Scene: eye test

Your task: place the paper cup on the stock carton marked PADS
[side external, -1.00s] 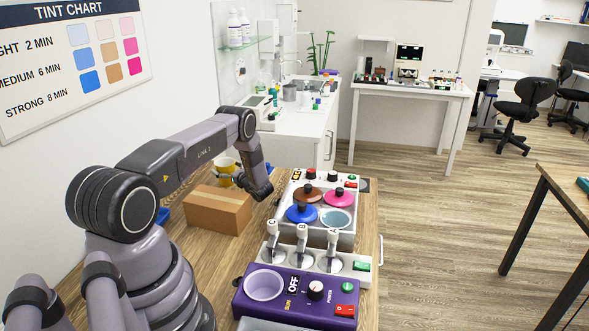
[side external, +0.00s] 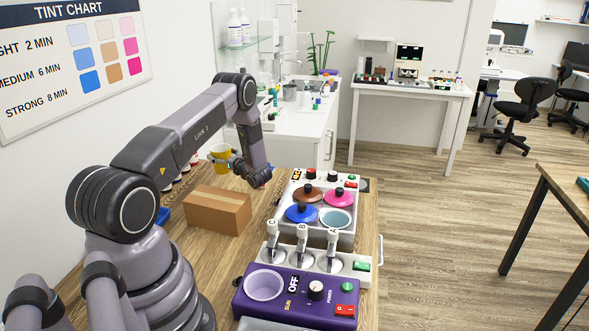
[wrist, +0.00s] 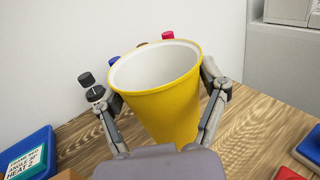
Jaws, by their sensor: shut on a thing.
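The yellow paper cup (side external: 219,154), white inside, is in my gripper (side external: 232,162). It is held in the air above the wooden table, slightly tilted. In the wrist view the cup (wrist: 165,100) sits between the two fingers of my gripper (wrist: 165,112), which are closed against its sides. A closed brown carton (side external: 218,210) stands on the table below and in front of the cup; no PADS mark can be read on it from here. The carton's top looks clear.
A tray with coloured lids (side external: 306,213), a white unit with levers (side external: 318,263) and a purple device (side external: 300,302) stand right of the carton. Small capped bottles (wrist: 92,90) stand behind the cup. A blue labelled box (wrist: 32,155) lies at left in the wrist view.

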